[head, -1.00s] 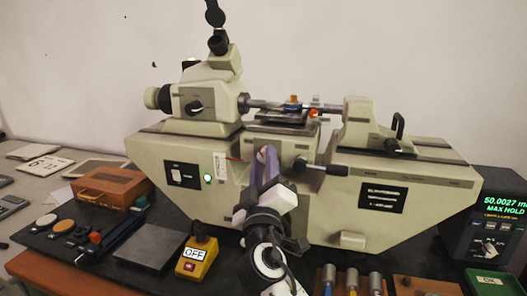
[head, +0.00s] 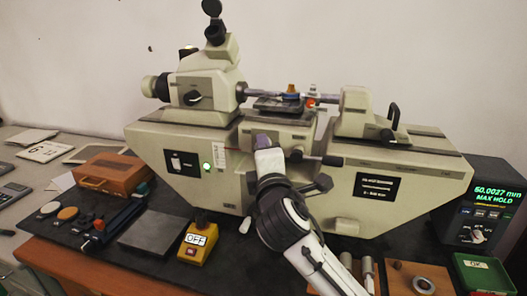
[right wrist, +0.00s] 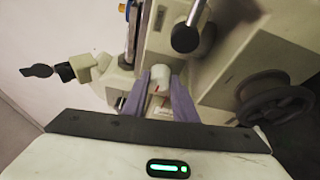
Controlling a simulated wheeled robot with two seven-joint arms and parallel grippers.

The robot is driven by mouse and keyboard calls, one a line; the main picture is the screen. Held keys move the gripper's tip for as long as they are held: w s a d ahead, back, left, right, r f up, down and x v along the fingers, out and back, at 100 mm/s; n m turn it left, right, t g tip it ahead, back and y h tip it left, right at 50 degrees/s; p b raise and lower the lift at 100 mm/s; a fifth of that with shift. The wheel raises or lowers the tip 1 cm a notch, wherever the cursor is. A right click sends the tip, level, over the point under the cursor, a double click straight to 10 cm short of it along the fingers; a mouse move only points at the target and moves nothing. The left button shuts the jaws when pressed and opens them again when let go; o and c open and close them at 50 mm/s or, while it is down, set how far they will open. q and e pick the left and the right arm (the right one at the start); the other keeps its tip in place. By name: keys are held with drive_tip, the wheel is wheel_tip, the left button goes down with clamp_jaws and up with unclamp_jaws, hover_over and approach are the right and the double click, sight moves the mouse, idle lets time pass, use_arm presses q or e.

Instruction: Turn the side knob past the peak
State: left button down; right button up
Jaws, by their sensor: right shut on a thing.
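The side knob (right wrist: 160,75) is a pale cylinder on the front of the large cream measuring machine (head: 170,150). In the right wrist view it sits between the two purple fingers of my right gripper (right wrist: 160,95), which is shut on it. A small red mark shows just below the knob, between the fingers. In the head view my right gripper (head: 262,140) reaches the machine's centre front, and its fingers and body hide the knob. The display (head: 490,195) at the right shows green digits ending in 0.0027 mm and the words MAX HOLD. My left gripper is not in view.
A black-ended lever (head: 331,160) juts out close right of my gripper; its round end (right wrist: 185,38) is near the fingers. A dark handwheel (right wrist: 275,105) lies to the right. A yellow OFF box (head: 197,243), wooden box (head: 112,172) and green tray (head: 480,275) stand around the machine.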

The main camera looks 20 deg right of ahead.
drive_tip(key=shift+n+g, duration=0.3)
drive_tip(key=shift+n, duration=0.4)
drive_tip(key=o, duration=1)
drive_tip(key=shift+o, duration=0.2)
drive_tip(key=b+v, duration=0.1)
drive_tip(key=v, duration=0.9)
drive_tip(key=shift+s, duration=0.2)
